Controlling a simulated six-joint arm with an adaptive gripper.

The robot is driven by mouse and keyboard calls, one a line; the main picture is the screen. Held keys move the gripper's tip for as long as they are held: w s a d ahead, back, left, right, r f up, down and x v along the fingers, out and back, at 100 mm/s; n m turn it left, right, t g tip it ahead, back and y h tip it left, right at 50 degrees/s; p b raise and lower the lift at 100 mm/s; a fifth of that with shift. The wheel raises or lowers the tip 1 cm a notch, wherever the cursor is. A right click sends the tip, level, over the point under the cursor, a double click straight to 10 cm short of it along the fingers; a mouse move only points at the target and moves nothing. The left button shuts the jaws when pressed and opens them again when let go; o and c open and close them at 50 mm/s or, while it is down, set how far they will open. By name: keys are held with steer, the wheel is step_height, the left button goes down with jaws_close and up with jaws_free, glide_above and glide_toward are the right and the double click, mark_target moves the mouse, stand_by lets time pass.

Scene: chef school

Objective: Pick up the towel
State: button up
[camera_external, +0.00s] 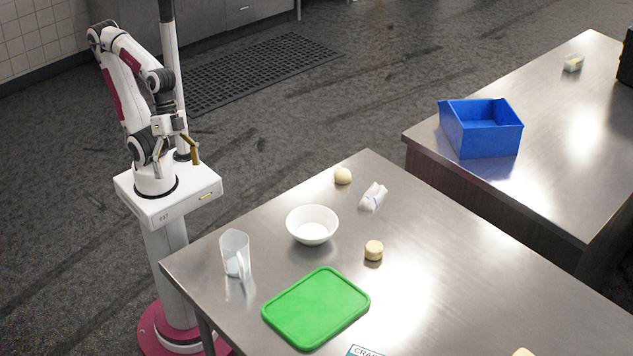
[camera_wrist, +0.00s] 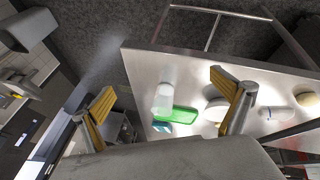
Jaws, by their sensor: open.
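The towel (camera_external: 373,196) looks like a small white roll with bluish marks. It lies on the steel table near its far edge, to the right of the white bowl. In the wrist view, a white roll that looks like the towel (camera_wrist: 277,113) shows at the right, beyond the right finger. My gripper (camera_external: 178,150) is above my base, left of the table and well away from the towel. In the wrist view my gripper (camera_wrist: 165,105) has its two yellow-padded fingers wide apart, with nothing held between them.
A white bowl (camera_external: 312,226), a round pale item (camera_external: 343,176), a small tan round item (camera_external: 374,250), a clear jug (camera_external: 235,254) and a green board (camera_external: 316,307) share the table (camera_external: 450,290). A blue bin (camera_external: 481,128) stands on the second table (camera_external: 560,130).

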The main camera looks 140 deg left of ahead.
steer(key=w+a+n+t+h, duration=0.2)
steer(key=w+a+n, duration=0.2)
steer(key=w+n, duration=0.45)
steer(key=w+a+n+t+h, duration=0.25)
steer(key=w+n, duration=0.35)
steer(key=w, duration=0.6)
steer(key=w+a+f+n+t+y, duration=0.1)
steer(key=w+a+n+y, duration=0.1)
steer(key=w+a+n, duration=0.45)
steer(key=w+a+f+n+t+y, duration=0.1)
steer(key=w+a+n+t+y, duration=0.15)
steer(key=a, duration=0.75)
steer(key=n+y, duration=0.7)
steer(key=n, duration=0.6)
glide_toward(373, 191)
steer(key=shift+a+x, duration=0.25)
steer(key=shift+x, duration=1)
steer(key=shift+r, duration=0.15)
steer(key=shift+x, duration=1.25)
